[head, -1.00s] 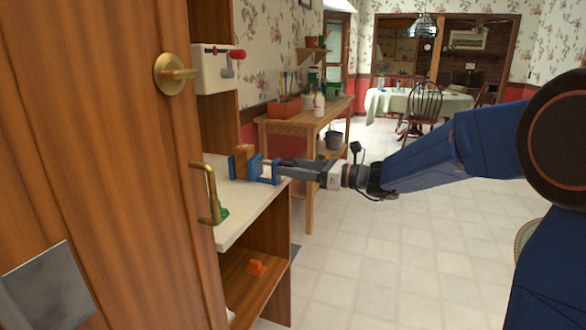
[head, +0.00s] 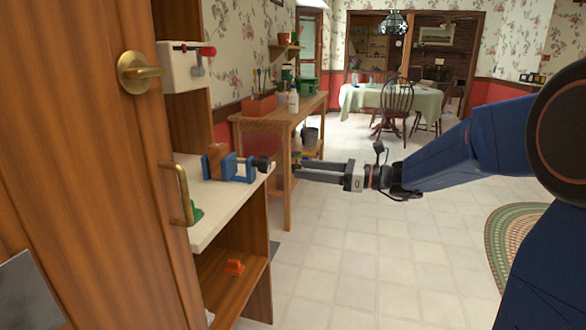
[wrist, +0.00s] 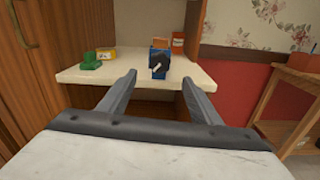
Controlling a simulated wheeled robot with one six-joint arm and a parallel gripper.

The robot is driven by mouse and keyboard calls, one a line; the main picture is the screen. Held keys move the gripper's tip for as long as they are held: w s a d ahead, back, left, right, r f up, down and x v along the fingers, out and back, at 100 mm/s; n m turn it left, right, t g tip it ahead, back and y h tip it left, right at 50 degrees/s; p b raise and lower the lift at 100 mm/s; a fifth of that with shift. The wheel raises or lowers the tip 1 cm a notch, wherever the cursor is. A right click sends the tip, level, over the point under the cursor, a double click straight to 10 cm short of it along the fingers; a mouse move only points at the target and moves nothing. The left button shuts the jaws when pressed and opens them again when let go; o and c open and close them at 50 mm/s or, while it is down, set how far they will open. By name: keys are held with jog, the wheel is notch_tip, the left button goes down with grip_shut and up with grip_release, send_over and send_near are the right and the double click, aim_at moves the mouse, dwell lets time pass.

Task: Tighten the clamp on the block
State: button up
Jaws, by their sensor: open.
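A blue clamp (head: 240,172) stands on the white counter (head: 232,208), with a wooden block (head: 216,161) between its jaws at the left. Its dark knob (head: 263,163) points right, toward my gripper (head: 296,172). My gripper is open and empty, a short gap to the right of the knob. In the wrist view, the clamp (wrist: 159,56) sits straight ahead between and beyond my two fingers (wrist: 160,80), its dark handle (wrist: 158,67) facing me and slanted.
A green object (wrist: 91,61) and a yellow box (wrist: 106,54) lie on the counter left of the clamp; an orange-red box (wrist: 178,43) stands behind it. A wooden door (head: 85,150) fills the left. A wooden table (head: 285,130) stands beyond. Floor at right is open.

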aim_at(269, 165)
jog(key=shift+v, duration=2.55)
jog(key=w+a+n, duration=0.2)
jog(key=a+n, duration=0.1)
jog(key=a, duration=0.2)
jog(key=w+a+n, duration=0.2)
jog(key=a+n, duration=0.1)
jog(key=a, duration=0.3)
jog(key=w+a+n, duration=0.2)
jog(key=a+n, duration=0.1)
jog(key=a, duration=0.3)
jog(key=shift+w, duration=0.1)
jog(key=c, duration=1)
jog(key=shift+c, duration=0.2)
